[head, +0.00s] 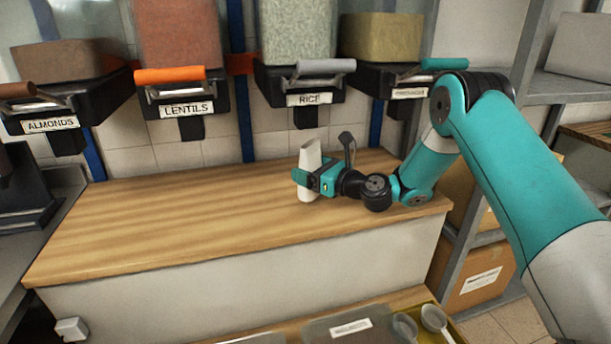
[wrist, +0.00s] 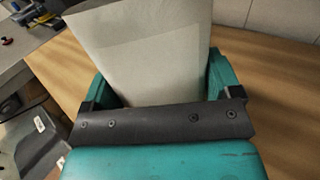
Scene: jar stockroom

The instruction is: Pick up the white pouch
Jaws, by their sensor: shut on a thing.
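The white pouch (head: 310,158) is upright over the wooden counter, toward its back right, in the head view. My gripper (head: 307,180) is shut on it, with the fingers across its lower middle part. In the wrist view the pouch (wrist: 145,50) fills the space between the two teal fingers (wrist: 150,88), and its lower part is hidden behind the gripper's dark bar. I cannot tell whether the pouch's bottom touches the counter.
The wooden counter (head: 150,225) is clear to the left. Dispensers for almonds (head: 70,100), lentils (head: 183,100) and rice (head: 305,85) hang above its back edge. A grey shelf (head: 560,88) with cardboard boxes (head: 480,265) stands at right. Scoops (head: 435,318) lie in a tray at the front.

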